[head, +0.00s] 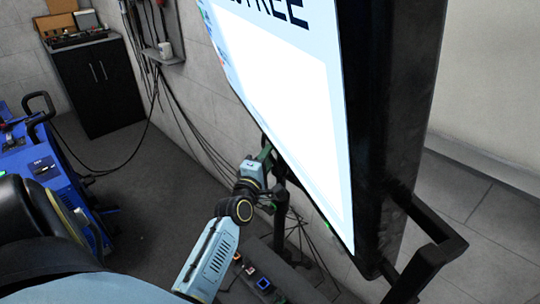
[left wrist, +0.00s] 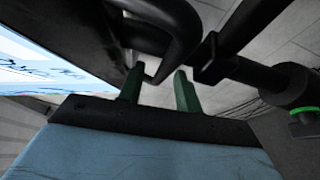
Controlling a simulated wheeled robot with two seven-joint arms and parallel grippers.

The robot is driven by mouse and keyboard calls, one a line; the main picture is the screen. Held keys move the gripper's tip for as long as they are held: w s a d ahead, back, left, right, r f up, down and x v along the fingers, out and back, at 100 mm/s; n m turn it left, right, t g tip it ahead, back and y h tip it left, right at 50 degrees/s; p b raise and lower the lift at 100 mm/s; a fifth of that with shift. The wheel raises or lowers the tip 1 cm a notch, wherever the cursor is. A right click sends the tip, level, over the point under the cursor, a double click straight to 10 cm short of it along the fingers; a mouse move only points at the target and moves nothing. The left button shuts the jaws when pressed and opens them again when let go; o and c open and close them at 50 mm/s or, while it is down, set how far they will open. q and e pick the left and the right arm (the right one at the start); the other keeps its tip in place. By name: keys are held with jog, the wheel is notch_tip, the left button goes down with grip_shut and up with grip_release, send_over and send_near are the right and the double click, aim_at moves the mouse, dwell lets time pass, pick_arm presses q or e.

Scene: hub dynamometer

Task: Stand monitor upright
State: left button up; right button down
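The monitor (head: 285,95) fills the upper right of the head view, with a lit white screen and a thick black casing. It looks tilted in this view. In the left wrist view, part of its lit screen (left wrist: 35,70) shows at the left. My left gripper (head: 265,153) is at the monitor's left lower edge, partly hidden behind it. In the left wrist view its green fingers (left wrist: 159,88) are apart, with the bend of a black handle (left wrist: 185,35) reaching between or just beyond them. Floor shows between handle and right finger. My right gripper is not in view.
A black bar handle (head: 445,245) sticks out at the monitor's right lower corner. A dark stand post (head: 281,222) and cables are below. A blue machine (head: 45,165) stands at left, and a black cabinet (head: 97,85) at the back. Grey floor between is open.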

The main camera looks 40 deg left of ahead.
pick_arm(q)
jog(key=shift+x, duration=1.05)
grip_shut()
